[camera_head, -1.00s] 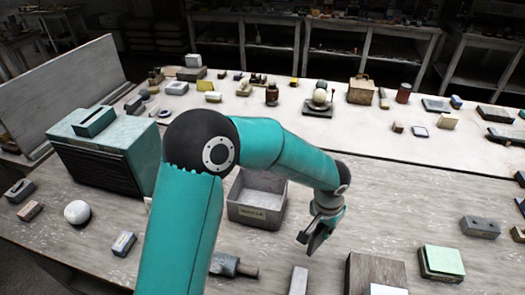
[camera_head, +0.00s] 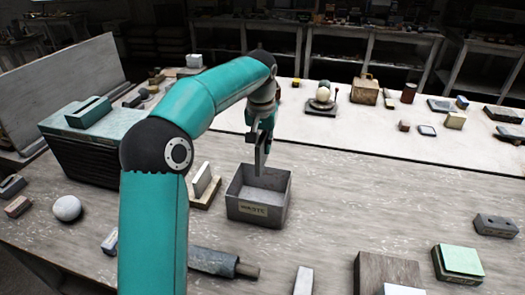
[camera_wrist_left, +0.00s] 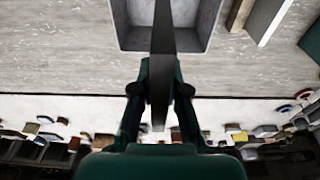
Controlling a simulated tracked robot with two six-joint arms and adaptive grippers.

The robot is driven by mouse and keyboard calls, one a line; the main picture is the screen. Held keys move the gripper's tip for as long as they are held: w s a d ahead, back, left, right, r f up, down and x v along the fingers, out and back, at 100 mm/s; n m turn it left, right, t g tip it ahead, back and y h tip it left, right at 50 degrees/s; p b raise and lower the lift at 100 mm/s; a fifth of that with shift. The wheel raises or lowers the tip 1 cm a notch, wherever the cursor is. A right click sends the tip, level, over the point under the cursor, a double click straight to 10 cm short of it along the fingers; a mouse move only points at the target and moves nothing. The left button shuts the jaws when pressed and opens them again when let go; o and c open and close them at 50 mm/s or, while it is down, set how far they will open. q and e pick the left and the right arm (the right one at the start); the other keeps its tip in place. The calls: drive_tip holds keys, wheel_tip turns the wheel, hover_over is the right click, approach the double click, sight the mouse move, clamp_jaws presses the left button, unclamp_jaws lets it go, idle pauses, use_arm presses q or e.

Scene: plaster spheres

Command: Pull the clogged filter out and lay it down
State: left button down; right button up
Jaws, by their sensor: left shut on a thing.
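My left gripper (camera_head: 263,122) is shut on a thin dark slab (camera_head: 261,157), apparently the clogged filter. The slab hangs upright over the back part of the grey waste bin (camera_head: 245,211). In the left wrist view the slab (camera_wrist_left: 163,30) shows edge-on between the fingers (camera_wrist_left: 162,78), with the bin (camera_wrist_left: 128,38) beyond it. Whether the slab's lower end is inside the bin I cannot tell. The teal housing (camera_head: 75,128) with a raised slot piece on top stands at the left, partly behind my arm. My right gripper is not in view.
A pale panel (camera_head: 201,179) stands in a wooden holder (camera_head: 208,198) left of the bin. A white ball (camera_head: 67,208) lies at the left. A grey cylinder (camera_head: 213,262) and a wooden block (camera_head: 385,270) are near the front.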

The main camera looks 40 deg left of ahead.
use_arm(q)
drive_tip(key=shift+s+a+r, duration=0.15)
drive_tip(key=shift+a+r, duration=0.1)
drive_tip(key=shift+a, duration=0.05)
drive_tip(key=shift+s, duration=0.1)
wheel_tip(320, 180, down, 6)
drive_tip(key=b, duration=0.4)
drive_tip(key=shift+s+r, duration=0.1)
drive_tip(key=shift+r, duration=0.05)
drive_tip(key=shift+p, duration=0.45)
idle(1.1)
drive_tip(key=shift+f+b, duration=3.35)
drive_tip(key=shift+f, duration=1.4)
idle(0.5)
